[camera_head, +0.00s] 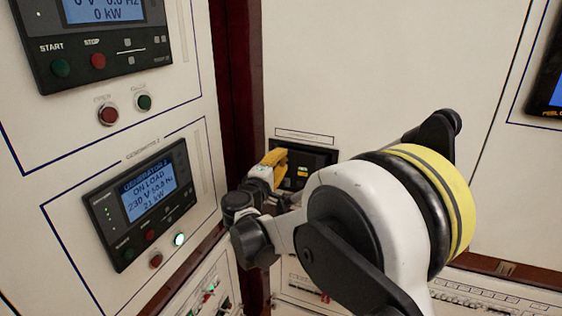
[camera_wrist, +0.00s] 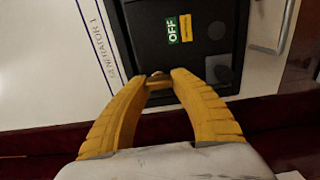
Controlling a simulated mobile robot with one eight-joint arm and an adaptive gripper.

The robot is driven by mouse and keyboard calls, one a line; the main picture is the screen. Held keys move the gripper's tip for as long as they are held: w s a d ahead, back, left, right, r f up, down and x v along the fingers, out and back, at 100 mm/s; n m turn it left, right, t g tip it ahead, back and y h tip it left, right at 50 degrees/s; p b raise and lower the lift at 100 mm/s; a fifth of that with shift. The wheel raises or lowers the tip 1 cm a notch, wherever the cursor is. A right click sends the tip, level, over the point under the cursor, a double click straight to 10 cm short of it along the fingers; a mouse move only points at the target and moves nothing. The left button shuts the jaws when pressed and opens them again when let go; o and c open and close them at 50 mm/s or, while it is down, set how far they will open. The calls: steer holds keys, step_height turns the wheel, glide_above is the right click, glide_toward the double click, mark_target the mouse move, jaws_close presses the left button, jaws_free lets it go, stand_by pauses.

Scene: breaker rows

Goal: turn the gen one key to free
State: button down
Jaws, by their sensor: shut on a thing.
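The black generator 1 key panel (camera_head: 322,160) is on the far white wall in the head view, partly hidden behind my arm. My gripper (camera_head: 279,157) reaches its left part with yellow fingers. In the wrist view the dark panel (camera_wrist: 145,35) shows beside the "GENERATOR 1" lettering, with a green OFF label (camera_wrist: 173,30) and an orange label (camera_wrist: 186,27). My gripper (camera_wrist: 158,78) is shut on a small brownish piece, seemingly the key (camera_wrist: 158,74), at the panel. The fingertips hide most of it, so its angle cannot be told.
On the left wall a generator 2 display (camera_head: 147,195) reads ON LOAD. Another display (camera_head: 105,12) is above it, with red and green buttons.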

steer(key=c, duration=1.1)
jaws_free()
steer(key=shift+o, duration=0.2)
steer(key=v, duration=1.2)
